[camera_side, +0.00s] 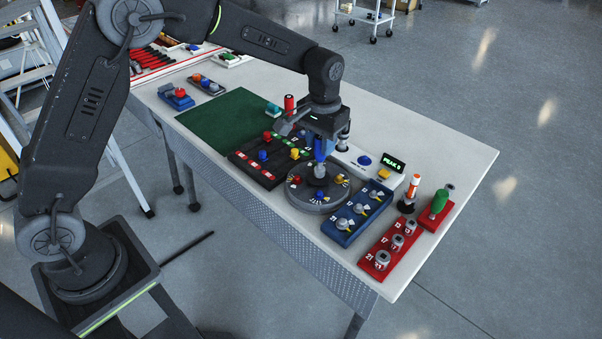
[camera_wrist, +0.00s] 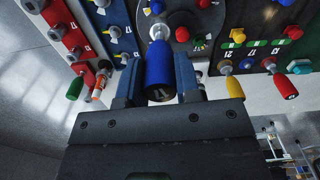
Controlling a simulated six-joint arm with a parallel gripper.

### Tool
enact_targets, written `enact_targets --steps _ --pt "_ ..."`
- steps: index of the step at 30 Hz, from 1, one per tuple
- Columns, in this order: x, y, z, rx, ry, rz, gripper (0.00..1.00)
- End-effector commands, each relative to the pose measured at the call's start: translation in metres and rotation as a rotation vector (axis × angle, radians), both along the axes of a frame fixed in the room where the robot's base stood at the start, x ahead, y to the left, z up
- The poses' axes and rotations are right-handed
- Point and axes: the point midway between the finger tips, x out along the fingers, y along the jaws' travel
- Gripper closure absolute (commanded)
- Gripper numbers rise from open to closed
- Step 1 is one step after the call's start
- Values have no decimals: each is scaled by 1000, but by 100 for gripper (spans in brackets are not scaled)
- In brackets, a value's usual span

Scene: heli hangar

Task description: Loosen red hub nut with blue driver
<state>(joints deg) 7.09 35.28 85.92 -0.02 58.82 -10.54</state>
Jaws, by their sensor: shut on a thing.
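My gripper (camera_side: 321,140) is shut on the blue driver (camera_side: 320,150), and holds it upright over the round grey hub (camera_side: 327,200). In the wrist view the blue driver (camera_wrist: 160,68) sits between the two fingers, with a silver socket at its far end. The socket end is close over the hub; I cannot tell whether it touches a nut. A red hub nut (camera_side: 297,180) shows on the hub's left side in the side view, apart from the driver. It also seems to show near the top edge in the wrist view (camera_wrist: 203,4). A yellow nut (camera_side: 339,178) is on the hub's right.
A blue rack (camera_side: 345,237) and a red rack (camera_side: 372,270) with sockets lie right of the hub. A black tray (camera_side: 262,178) with coloured pieces lies left, beside a green mat (camera_side: 215,120). The table's right corner is clear.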

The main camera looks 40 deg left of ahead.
Motion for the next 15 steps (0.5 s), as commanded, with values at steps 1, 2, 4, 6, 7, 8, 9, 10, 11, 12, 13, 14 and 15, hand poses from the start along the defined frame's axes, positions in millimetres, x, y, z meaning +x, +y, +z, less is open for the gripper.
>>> enact_targets --steps 1,2,4,6,7,8,9,10,11,12,13,14,15 --pt "1 11 0 0 -1 27 94" --pt "1 18 0 0 -1 46 94" --pt "2 36 -1 0 0 95 94" --pt "1 52 -2 0 1 140 94" --pt "1 58 -2 0 0 157 94" --pt "1 63 -2 0 0 171 94" --pt "1 68 -3 0 0 187 94" --pt "0 71 -3 0 0 195 94" --pt "0 73 -4 0 1 200 94" --pt "0 74 -6 0 1 204 94" --pt "0 74 -7 0 2 205 94" --pt "0 74 -9 0 3 205 94" --pt "0 74 -12 0 3 204 94"
